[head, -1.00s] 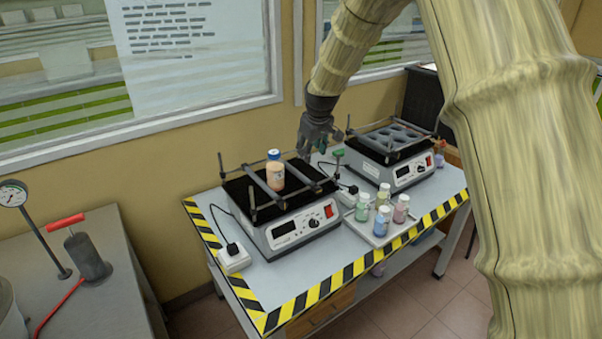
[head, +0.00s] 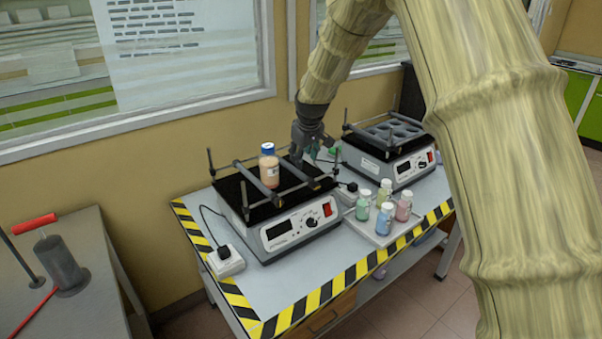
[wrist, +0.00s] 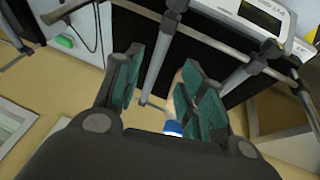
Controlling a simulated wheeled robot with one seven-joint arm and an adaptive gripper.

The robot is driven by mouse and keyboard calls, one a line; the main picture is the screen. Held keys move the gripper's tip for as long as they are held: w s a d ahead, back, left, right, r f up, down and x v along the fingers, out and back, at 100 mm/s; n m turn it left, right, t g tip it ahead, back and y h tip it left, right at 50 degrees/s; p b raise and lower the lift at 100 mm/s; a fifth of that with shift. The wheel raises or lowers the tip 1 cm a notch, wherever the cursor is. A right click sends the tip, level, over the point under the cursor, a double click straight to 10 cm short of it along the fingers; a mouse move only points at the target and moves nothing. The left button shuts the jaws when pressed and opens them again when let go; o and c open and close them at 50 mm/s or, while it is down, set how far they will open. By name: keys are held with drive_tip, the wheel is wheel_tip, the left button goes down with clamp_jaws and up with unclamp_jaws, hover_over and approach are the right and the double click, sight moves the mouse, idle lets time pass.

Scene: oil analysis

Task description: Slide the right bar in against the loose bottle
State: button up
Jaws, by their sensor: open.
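The loose bottle (head: 268,168), orange with a blue cap, stands upright on the left shaker between its two bars. In the wrist view its blue cap (wrist: 172,128) shows low, with the right finger covering most of its body. The right bar (head: 299,172) crosses the shaker to the right of the bottle, with a gap between them. My gripper (head: 309,153) is at the far part of this bar. In the wrist view my gripper (wrist: 160,88) is open, with the right bar (wrist: 163,52) showing between its green-padded fingers. I cannot tell whether either finger touches it.
The left bar (head: 258,184) is on the bottle's other side. A second shaker (head: 390,150) with a holed rack stands to the right. A tray (head: 383,238) with several small bottles sits in front. A power block (head: 226,262) is at the front left.

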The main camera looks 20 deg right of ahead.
sight(301, 173)
drive_tip(key=p+x, duration=0.1)
drive_tip(key=x, duration=0.8)
drive_tip(key=shift+f, duration=0.1)
clamp_jaws()
